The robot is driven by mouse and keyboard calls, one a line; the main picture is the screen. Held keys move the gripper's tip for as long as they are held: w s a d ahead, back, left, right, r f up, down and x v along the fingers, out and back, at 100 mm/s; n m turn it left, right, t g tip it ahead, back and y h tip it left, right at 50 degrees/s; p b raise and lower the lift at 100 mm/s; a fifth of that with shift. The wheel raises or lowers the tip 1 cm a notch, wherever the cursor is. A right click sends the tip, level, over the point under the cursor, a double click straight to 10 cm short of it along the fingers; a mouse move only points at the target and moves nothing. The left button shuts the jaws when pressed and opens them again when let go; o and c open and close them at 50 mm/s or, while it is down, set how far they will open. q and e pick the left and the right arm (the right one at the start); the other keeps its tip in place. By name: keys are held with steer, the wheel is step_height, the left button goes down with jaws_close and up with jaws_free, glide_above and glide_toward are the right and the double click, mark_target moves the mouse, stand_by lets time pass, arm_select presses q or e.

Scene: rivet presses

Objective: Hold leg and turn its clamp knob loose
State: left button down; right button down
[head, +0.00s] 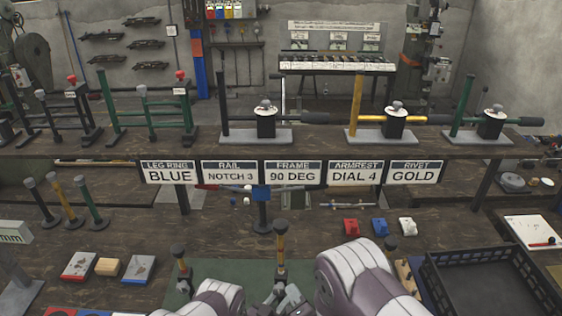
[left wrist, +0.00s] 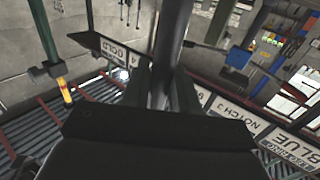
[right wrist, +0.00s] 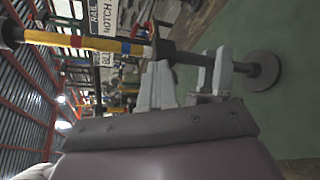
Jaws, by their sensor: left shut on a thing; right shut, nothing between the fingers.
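A leg (head: 281,246) with a dark cap and a yellow tube stands near the bottom middle of the head view. In the right wrist view the leg (right wrist: 95,43) shows a yellow tube with red and blue bands, a dark collar and a round foot (right wrist: 262,70). My left gripper (left wrist: 161,88) is shut on a dark post, which I take to be the leg's lower tube. In the head view my right gripper (head: 290,294) is low and partly hidden. I cannot clearly make out the clamp knob.
Another leg (head: 182,268) stands to the left on the green mat (head: 235,270). A black crate (head: 475,255) is at the right. Several posts stand at the left. A raised shelf (head: 330,140) with presses and signs crosses behind.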

steer(key=shift+a+r, duration=0.4)
steer(key=shift+a, duration=0.05)
stand_by(0.4)
steer(key=s, duration=0.6)
steer(key=shift+r, duration=0.3)
steer(key=w+d+f, duration=0.1)
steer(key=w+f, duration=0.2)
steer(key=w, duration=0.2)
steer(key=shift+w+d, duration=0.25)
steer(key=shift+w, duration=0.15)
